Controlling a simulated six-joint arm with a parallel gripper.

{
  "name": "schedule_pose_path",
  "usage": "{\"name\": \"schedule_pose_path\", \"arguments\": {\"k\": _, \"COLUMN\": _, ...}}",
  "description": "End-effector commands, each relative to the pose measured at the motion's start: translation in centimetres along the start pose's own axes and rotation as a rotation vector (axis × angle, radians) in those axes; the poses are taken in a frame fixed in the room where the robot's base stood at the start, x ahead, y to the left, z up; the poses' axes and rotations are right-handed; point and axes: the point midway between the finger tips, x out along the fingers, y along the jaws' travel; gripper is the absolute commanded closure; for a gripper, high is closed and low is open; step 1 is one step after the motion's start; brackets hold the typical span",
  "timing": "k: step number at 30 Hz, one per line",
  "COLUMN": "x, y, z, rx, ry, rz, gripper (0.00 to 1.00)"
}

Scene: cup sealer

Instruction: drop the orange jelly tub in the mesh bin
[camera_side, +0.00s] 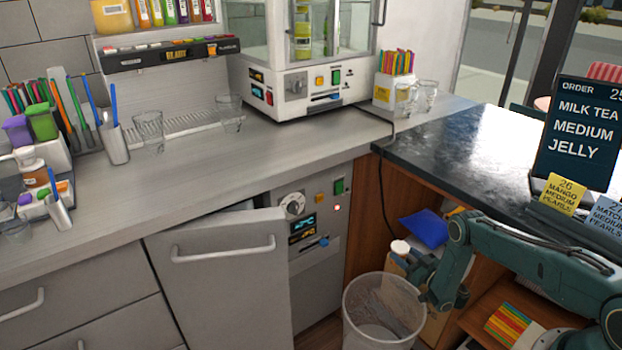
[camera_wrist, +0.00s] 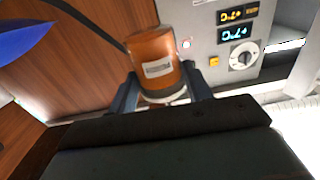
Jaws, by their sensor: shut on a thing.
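The orange jelly tub (camera_wrist: 155,62) is an orange-brown cylinder with a pale label. In the wrist view it sits between the two dark fingers of my gripper (camera_wrist: 160,86), which are shut on it. The mesh bin (camera_side: 362,323) is a pale see-through round bin on the floor, open at the top. The bin is not clearly seen in the wrist view.
A cabinet door (camera_side: 222,285) stands ajar left of the bin, beside a control panel (camera_side: 318,235). The dark counter (camera_side: 455,150) overhangs at the right.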

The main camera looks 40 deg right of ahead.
Motion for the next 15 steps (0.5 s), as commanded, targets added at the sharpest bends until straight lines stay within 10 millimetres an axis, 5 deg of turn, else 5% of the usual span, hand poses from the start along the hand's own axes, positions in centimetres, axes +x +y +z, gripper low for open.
{"name": "schedule_pose_path", "arguments": {"k": 15, "x": 0.0, "y": 0.1, "z": 2.3, "rx": -0.001, "ry": 0.002, "rz": 0.000, "gripper": 0.77}}
